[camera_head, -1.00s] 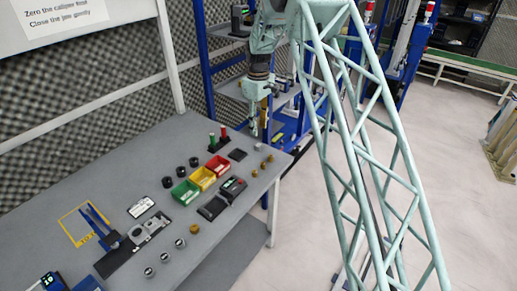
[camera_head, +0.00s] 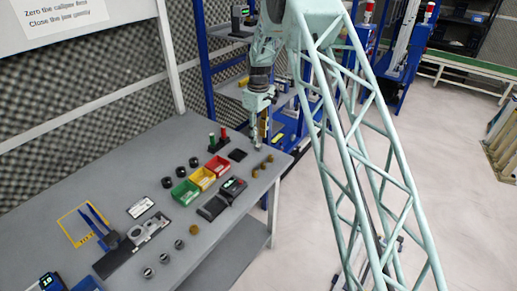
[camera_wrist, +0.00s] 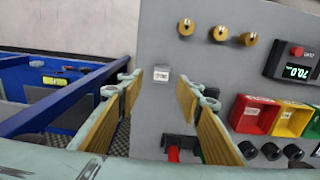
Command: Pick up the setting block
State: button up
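The setting block is a small light metal block (camera_wrist: 161,74) with a printed label. In the wrist view it sits on the grey table (camera_wrist: 215,62), near the table's edge, between the tips of my gripper (camera_wrist: 160,86). My gripper is open, its two yellow-padded fingers apart on either side, with nothing visibly held. In the head view my gripper (camera_head: 260,138) points down at the far right corner of the table, right above the block; the block is mostly hidden there.
Several brass pieces (camera_wrist: 219,33) stand close by. Red (camera_wrist: 254,114), yellow and green bins and a digital readout unit (camera_wrist: 296,66) lie on the table. A dark stand with red and green posts (camera_head: 218,143) is near my gripper. Blue shelving (camera_head: 205,60) stands behind.

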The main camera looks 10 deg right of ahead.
aim_at(258, 145)
jog(key=shift+s+f, duration=0.15)
jog(key=shift+f, duration=2.1)
jog(key=c, duration=1)
